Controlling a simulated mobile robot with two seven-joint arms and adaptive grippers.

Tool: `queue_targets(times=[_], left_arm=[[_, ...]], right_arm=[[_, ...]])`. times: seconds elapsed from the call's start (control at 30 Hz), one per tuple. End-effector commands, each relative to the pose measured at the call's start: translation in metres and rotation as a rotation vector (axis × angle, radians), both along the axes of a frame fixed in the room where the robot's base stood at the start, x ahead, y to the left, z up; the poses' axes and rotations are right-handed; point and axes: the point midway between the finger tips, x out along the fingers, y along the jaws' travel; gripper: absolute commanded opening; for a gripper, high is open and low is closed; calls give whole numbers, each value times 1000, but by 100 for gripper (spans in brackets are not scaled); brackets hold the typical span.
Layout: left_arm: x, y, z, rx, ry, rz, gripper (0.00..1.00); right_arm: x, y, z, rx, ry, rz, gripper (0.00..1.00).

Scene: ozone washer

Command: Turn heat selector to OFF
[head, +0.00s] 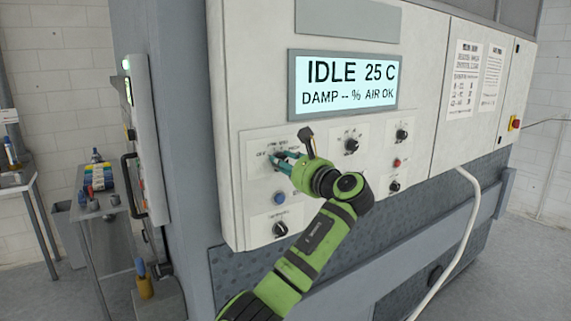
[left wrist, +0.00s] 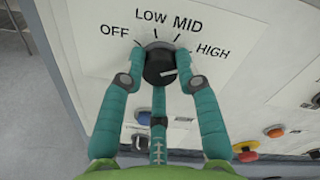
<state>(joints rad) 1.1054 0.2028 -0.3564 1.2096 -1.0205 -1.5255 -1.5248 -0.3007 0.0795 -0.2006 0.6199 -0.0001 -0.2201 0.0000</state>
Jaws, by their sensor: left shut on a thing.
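The heat selector is a black round knob (left wrist: 160,66) on a white panel in the left wrist view. Around it are the labels OFF, LOW, MID and HIGH, from left to right. A pale line on the knob's face lies to the right of centre; I cannot tell exactly which label it marks. My left gripper (left wrist: 160,75) has a teal finger on each side of the knob and is shut on it. In the head view my left gripper (head: 279,158) is at the panel's upper left, and its fingers largely hide the knob.
A display (head: 344,84) above reads IDLE 25 C. A blue button (head: 278,198) and a black knob (head: 280,229) sit below my gripper. Other knobs (head: 351,144) and a red button (head: 397,162) are to the right. A cart (head: 104,212) stands left of the machine.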

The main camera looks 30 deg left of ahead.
Motion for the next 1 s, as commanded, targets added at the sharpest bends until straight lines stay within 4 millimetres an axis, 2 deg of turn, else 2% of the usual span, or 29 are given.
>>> queue_targets(times=[0.37, 1.0], left_arm=[[0, -1, -5, -69, -157, 0, 0], [1, -1, -4, -298, -707, -2, 0]], right_arm=[[0, -1, -21, -1, 0, -1, 40], [1, -1, -72, -2, -1, -1, 40]])
